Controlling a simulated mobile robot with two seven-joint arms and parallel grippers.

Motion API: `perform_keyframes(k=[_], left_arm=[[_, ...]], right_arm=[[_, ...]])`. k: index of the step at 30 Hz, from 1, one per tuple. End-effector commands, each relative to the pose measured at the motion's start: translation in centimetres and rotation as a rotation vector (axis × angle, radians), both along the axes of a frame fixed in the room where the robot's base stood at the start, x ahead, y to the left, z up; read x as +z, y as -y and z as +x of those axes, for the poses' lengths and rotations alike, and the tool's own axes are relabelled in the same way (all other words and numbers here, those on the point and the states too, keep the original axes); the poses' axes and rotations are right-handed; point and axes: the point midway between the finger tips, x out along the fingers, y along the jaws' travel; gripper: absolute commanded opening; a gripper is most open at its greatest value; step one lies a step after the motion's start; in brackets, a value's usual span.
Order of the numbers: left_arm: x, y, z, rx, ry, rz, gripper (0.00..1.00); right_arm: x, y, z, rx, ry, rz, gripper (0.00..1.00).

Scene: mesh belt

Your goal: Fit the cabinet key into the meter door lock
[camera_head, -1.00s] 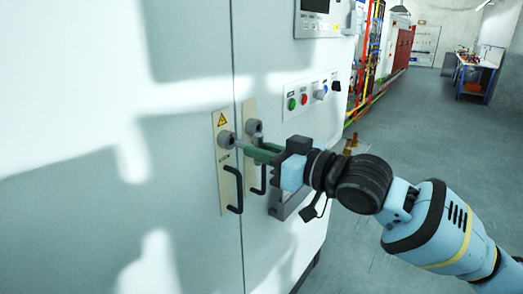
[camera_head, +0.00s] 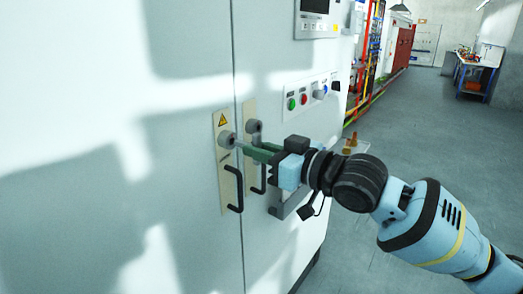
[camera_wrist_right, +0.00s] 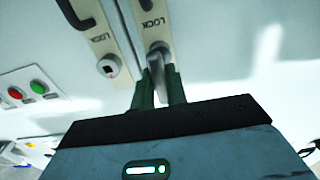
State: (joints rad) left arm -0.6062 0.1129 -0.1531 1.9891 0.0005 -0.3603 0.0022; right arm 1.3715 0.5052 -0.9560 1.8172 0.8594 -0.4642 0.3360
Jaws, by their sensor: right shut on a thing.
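The right gripper (camera_head: 252,151) comes in from the right with its green fingers closed around the grey key (camera_wrist_right: 156,64). The key shows between the fingers in the wrist view; the fingers mostly hide it in the head view. It points at the round grey lock (camera_head: 227,139) on the left door's plate, which has a yellow warning triangle. This lock also shows in the wrist view (camera_wrist_right: 160,47). The key's front end meets or overlaps the lock there; I cannot tell how deep it sits. The left gripper is not in view.
A second lock (camera_head: 253,127) sits close by on the right door's plate. Black handles (camera_head: 235,190) hang below the locks. A panel with green and red buttons (camera_head: 304,99) is to the right. Open floor (camera_head: 420,150) lies right of the cabinet.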

Motion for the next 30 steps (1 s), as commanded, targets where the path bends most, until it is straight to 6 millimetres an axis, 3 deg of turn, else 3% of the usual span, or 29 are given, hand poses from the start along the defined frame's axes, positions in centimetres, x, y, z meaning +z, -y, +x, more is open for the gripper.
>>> perform_keyframes(k=[30], left_arm=[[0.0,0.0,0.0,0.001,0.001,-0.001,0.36]], right_arm=[[0.1,-1.8,1.3,0.001,0.002,0.001,0.00]])
